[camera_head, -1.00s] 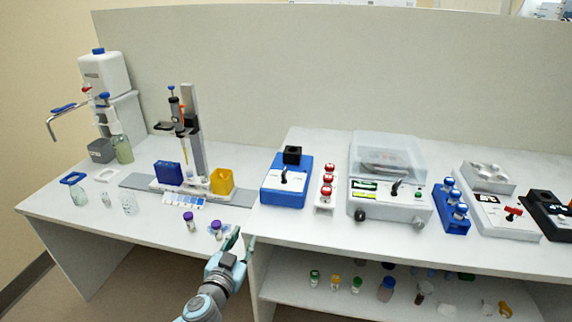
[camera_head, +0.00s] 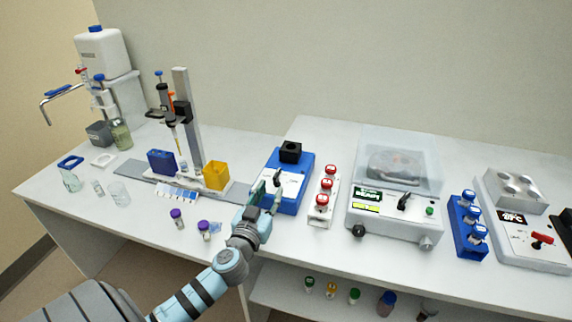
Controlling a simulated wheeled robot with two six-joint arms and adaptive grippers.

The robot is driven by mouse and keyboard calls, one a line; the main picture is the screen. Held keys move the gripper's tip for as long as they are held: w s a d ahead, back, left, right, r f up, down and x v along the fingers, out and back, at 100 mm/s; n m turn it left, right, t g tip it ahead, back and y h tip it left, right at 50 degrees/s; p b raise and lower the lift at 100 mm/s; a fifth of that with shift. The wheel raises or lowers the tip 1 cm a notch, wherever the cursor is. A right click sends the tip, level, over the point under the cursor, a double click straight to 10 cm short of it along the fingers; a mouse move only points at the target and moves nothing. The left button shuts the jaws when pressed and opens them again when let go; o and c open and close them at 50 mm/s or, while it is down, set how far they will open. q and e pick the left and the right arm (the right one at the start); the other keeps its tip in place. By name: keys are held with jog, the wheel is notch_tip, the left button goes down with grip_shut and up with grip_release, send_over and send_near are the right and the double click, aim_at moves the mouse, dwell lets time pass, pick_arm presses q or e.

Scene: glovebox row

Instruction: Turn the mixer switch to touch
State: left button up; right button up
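The mixer (camera_head: 297,188) is a blue box with a white top panel and a black cup (camera_head: 290,152) at its back. Its small black switch (camera_head: 278,176) stands on the panel's left part. My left gripper (camera_head: 268,195) is at the mixer's front left edge, just in front of the switch. Its two fingers are apart with nothing seen between them. I cannot tell whether a finger touches the mixer. The gripper hides the mixer's front left corner and any marks there. My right gripper is not in view.
A rack of red-capped vials (camera_head: 326,193) stands close on the mixer's right, then a lidded centrifuge-like device (camera_head: 400,215). On the left are a yellow box (camera_head: 216,175) and purple-capped vials (camera_head: 177,218). A lower shelf holds several small bottles.

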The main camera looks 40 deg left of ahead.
aim_at(280, 169)
pick_arm(q)
jog(key=w, duration=0.1)
jog(key=w+a, duration=0.2)
jog(key=shift+w+r, duration=0.15)
jog(key=shift+r, duration=0.2)
jog(key=x, duration=0.7)
jog(key=shift+w+d+f, duration=0.1)
jog(key=shift+w+f, duration=0.2)
jog(key=shift+f, duration=0.05)
jog(key=shift+s+r, duration=0.1)
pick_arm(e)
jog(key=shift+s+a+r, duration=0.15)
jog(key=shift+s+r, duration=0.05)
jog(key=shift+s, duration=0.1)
pick_arm(q)
jog(key=shift+c, duration=0.2)
grip_shut()
